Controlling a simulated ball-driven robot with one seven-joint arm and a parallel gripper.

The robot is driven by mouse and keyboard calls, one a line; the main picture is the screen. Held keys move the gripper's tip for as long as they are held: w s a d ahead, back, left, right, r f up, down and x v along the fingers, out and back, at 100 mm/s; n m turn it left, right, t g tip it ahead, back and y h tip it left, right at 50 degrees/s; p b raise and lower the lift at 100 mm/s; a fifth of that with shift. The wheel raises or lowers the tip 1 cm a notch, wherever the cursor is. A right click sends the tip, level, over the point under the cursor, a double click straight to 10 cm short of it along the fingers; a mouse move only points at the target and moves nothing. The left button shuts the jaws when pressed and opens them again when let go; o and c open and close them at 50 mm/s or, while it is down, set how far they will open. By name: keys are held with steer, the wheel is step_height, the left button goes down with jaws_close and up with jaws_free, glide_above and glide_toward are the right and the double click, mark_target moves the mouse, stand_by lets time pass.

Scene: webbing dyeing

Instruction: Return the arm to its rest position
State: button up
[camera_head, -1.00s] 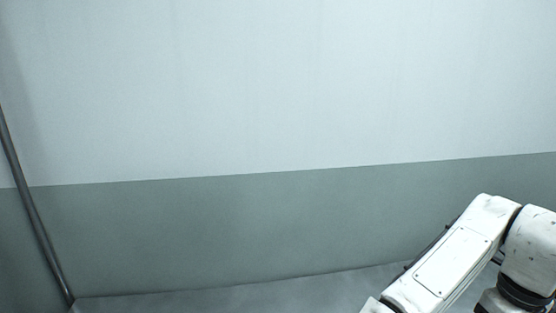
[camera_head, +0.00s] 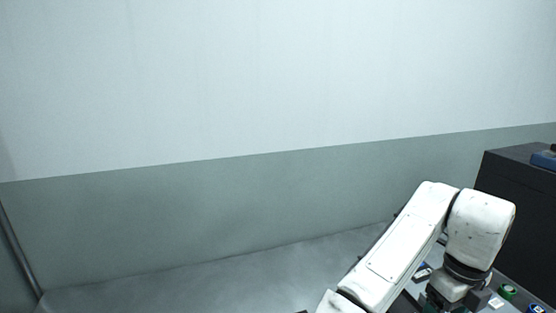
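My white arm (camera_head: 405,250) rises from the bottom edge to a bent elbow at the lower right, then turns down through a thick link (camera_head: 480,228) to a black ring joint and a dark wrist part. The arm's end runs out of the picture at the bottom. My gripper's fingers do not show, so its state and anything in it are hidden.
A dark cabinet (camera_head: 518,205) stands at the right, with a blue object (camera_head: 544,160) on top. Near my wrist lie small items, among them a green round one (camera_head: 507,291) and a blue one (camera_head: 537,309). A dark pole (camera_head: 17,250) stands far left.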

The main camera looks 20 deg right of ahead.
steer(key=s+d+f+n+t+h, duration=0.1)
steer(key=d+n+t+h, duration=0.2)
steer(key=d+n+h, duration=0.65)
steer(key=s+a+f+n+y, duration=0.2)
steer(key=a+f+n+y, duration=0.1)
steer(key=a+f+n, duration=0.2)
steer(key=s+a+f+n+t+y, duration=0.1)
steer(key=s+a+f+n+y, duration=0.2)
steer(key=a+n, duration=0.7)
steer(key=s+a+f+n+t+y, duration=0.1)
steer(key=s+a+f+n+y, duration=0.1)
steer(key=a+f+n, duration=0.6)
steer(key=shift+s+f+n+y, duration=0.1)
steer(key=shift+s+n+y, duration=0.15)
steer(key=shift+n, duration=0.4)
steer(key=shift+s+n+y, duration=0.15)
steer(key=shift+n+y, duration=0.15)
steer(key=shift+n, duration=0.3)
steer(key=s+f+g+b, duration=0.4)
steer(key=s+f+b, duration=0.6)
steer(key=f, duration=0.6)
steer(key=shift+s+f, duration=0.3)
steer(key=shift+s, duration=0.25)
steer(key=shift+d, duration=0.1)
